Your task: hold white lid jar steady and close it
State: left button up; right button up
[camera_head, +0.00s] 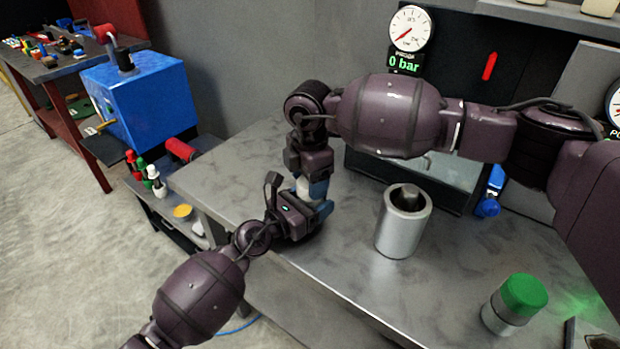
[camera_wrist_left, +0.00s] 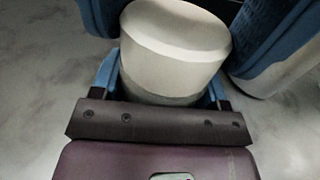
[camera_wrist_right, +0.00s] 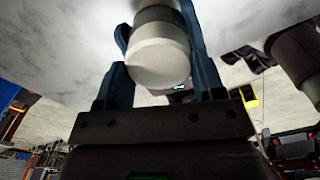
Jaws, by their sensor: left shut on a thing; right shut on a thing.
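The white lid jar (camera_head: 306,187) stands on the grey table, mostly hidden between my two grippers. Its white lid (camera_wrist_left: 176,32) fills the top of the left wrist view, with a thin grey band of the body (camera_wrist_left: 158,95) below. The lid also shows in the right wrist view (camera_wrist_right: 158,62). My left gripper (camera_head: 318,210) is shut on the jar low down, from the front. My right gripper (camera_head: 312,188) comes from above, its blue fingers either side of the lid, shut on it. Whether the lid sits fully down is not clear.
A silver cylinder (camera_head: 403,230) with an open top stands right of the grippers. A green-lidded jar (camera_head: 515,302) is at the front right. A glass-fronted box (camera_head: 450,175) stands behind. The table's front edge runs close by my left arm.

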jog(key=m, duration=0.4)
jog(key=shift+w, duration=0.1)
jog(key=m, duration=0.3)
jog(key=shift+w+m, duration=0.1)
jog(key=shift+m, duration=0.3)
jog(key=o, duration=0.9)
jog(key=shift+r, duration=2.25)
jog(key=shift+c, duration=0.4)
